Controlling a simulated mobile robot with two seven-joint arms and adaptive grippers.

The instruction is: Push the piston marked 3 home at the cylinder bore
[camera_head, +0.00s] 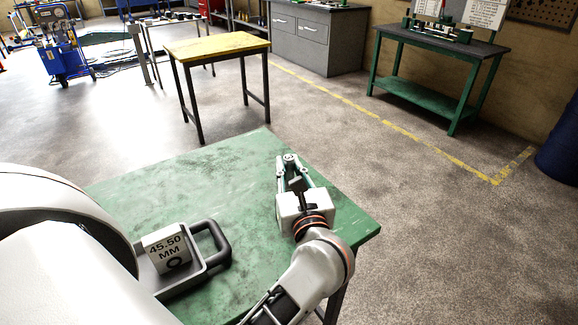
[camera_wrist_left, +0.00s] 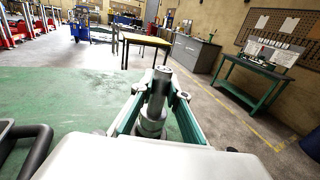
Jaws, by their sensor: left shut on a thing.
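My left gripper (camera_head: 290,166) is above the green table, near its far right corner. In the left wrist view its two green-edged fingers (camera_wrist_left: 160,98) are closed around a grey metal piece (camera_wrist_left: 153,112). The piece has a narrow upper stem and a wider round lower part, and stands roughly upright between the fingers. I cannot read any number on it, so I cannot tell whether it is the piston marked 3. Its lower end is partly hidden by the fingers and the white gripper body. I cannot make out the cylinder bore. My right gripper is not in view.
The green table (camera_head: 140,187) holds a grey handled tray (camera_head: 216,255) with a sign reading 45.50 MM (camera_head: 167,250). A yellow-topped table (camera_head: 215,45) stands beyond. A green workbench (camera_head: 435,43) is at the back right. A blue wheeled machine (camera_head: 62,52) stands far left. Floor between is clear.

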